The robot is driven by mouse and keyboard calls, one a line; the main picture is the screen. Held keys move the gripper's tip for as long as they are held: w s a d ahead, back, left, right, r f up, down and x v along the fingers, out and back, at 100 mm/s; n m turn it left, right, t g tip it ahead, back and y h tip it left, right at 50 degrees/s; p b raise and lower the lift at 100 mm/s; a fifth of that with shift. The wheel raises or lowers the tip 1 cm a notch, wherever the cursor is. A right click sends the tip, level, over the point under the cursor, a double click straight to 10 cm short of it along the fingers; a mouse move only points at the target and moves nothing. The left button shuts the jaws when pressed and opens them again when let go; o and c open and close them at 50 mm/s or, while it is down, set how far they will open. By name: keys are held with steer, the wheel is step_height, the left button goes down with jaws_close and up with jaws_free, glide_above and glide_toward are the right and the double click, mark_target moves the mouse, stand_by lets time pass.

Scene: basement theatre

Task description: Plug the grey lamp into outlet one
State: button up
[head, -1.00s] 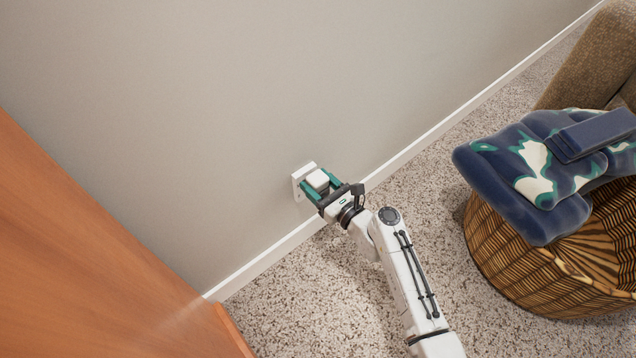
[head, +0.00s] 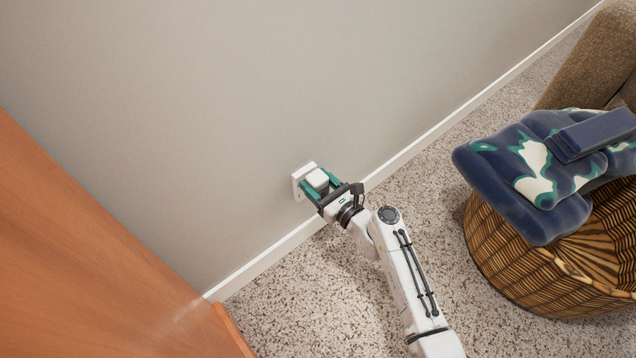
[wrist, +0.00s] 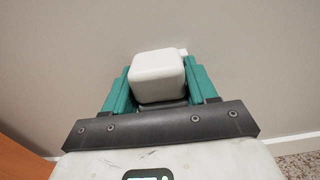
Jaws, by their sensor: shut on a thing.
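A white block-shaped plug (head: 317,179) is between the green fingers of my gripper (head: 321,184), against or very near the white outlet plate (head: 298,184) low on the wall. In the wrist view the plug (wrist: 158,75) sits between both fingers of my gripper (wrist: 158,88), which is shut on it. A small corner of the outlet plate (wrist: 183,51) shows behind the plug. The plug hides most of the outlet, so I cannot tell how deep it sits. No lamp and no cord are visible.
A wicker basket (head: 525,268) with a blue patterned cloth (head: 520,165) stands on the carpet at right, beside a brown upholstered seat (head: 585,60). An orange wooden panel (head: 85,250) fills the lower left. Carpet (head: 410,190) between basket and wall is clear.

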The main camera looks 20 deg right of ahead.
steer(key=shift+w+a, duration=0.2)
steer(key=shift+w, duration=0.5)
steer(key=o, duration=1.2)
steer(key=shift+c, duration=0.2)
steer(key=p+v, duration=0.2)
steer(key=v, duration=0.8)
steer(key=shift+s+p, duration=0.4)
steer(key=shift+d, duration=0.1)
steer(key=shift+c, duration=0.3)
